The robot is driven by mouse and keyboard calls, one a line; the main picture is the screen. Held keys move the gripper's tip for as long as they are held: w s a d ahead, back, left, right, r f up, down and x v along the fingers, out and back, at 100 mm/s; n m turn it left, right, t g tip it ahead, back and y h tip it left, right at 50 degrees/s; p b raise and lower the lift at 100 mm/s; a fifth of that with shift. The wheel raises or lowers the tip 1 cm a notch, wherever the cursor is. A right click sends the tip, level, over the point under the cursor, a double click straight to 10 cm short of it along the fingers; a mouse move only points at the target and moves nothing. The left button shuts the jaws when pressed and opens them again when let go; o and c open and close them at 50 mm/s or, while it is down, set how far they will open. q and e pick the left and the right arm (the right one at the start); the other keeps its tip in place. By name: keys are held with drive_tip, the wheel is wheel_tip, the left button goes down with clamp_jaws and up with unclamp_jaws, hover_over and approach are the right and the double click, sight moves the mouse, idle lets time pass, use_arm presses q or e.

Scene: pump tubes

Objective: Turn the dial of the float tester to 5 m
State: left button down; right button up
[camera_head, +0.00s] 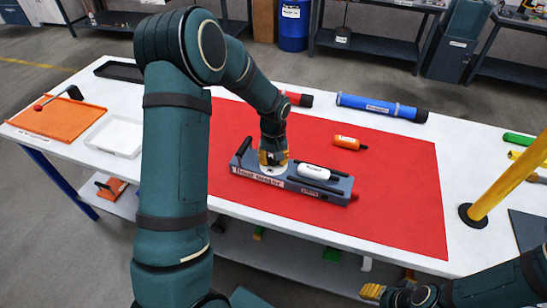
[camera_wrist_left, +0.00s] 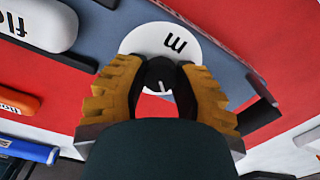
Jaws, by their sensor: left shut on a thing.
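The float tester (camera_head: 237,165) is a long grey-blue block lying on the red mat, with a label on its front. A white mark on the knob shows between the fingers; most of the dial scale is hidden, so the setting is unreadable. My right gripper (camera_head: 372,291) is low at the table's front edge.
A white float (camera_head: 314,172) lies on the tester's right part. An orange cylinder (camera_head: 346,142), a blue tube (camera_head: 380,107) and a red-ended piece (camera_head: 300,99) lie behind it. A yellow post (camera_head: 510,180) stands at right. The mat's right part is clear.

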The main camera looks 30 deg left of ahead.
sight(273, 159)
use_arm(q)
drive_tip(key=shift+m, duration=0.8)
drive_tip(key=c, duration=0.6)
unclamp_jaws()
drive_tip(key=shift+r, duration=0.15)
wheel_tip(273, 159, up, 12)
drive_tip(key=shift+f, duration=0.1)
